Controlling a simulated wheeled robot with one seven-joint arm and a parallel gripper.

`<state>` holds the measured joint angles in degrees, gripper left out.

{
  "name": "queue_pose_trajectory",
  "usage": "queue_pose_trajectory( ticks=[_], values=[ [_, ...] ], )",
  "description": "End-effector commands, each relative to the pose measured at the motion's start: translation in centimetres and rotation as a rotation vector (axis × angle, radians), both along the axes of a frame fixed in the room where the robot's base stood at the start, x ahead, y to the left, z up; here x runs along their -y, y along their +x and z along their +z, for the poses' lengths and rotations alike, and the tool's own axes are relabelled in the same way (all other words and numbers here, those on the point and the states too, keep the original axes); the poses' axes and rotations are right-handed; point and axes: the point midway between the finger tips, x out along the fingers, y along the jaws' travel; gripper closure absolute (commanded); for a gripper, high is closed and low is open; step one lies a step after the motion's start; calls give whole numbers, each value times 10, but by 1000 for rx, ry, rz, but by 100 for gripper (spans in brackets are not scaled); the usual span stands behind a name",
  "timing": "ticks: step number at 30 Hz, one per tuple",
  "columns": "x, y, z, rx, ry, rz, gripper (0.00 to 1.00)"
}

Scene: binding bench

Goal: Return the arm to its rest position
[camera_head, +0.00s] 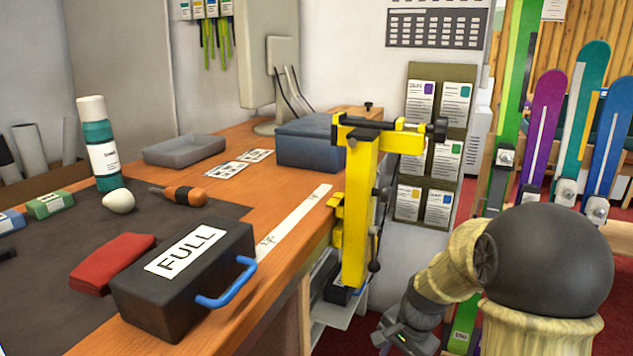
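My arm shows at the lower right, with pale wood-patterned links and a large dark round joint. It bends down to the left, and my gripper (398,338) is a dark grey part at the bottom edge of the picture. The gripper is beside the bench's right side, below the bench top and apart from it. Its fingertips are not clearly seen, so I cannot tell whether it is open or holds anything.
The bench top (285,180) holds a black case marked FULL (185,275), a red block (112,263), a teal bottle (100,145), a screwdriver (185,195) and a blue box (310,143). A yellow clamp (358,205) stands at the bench edge near my arm. Skis (545,130) stand behind.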

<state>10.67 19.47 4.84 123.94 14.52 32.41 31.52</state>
Motion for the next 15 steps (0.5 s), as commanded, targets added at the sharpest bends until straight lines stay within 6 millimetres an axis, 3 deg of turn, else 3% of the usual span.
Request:
queue_pose_trajectory(
  ticks=[1, 6, 15],
  values=[
    [-4, -17, 8, 29, -43, 109, 63],
    [-8, -59, 19, 101, -156, 424, 63],
    [-13, -112, 28, 182, -282, 821, 63]
  ],
)
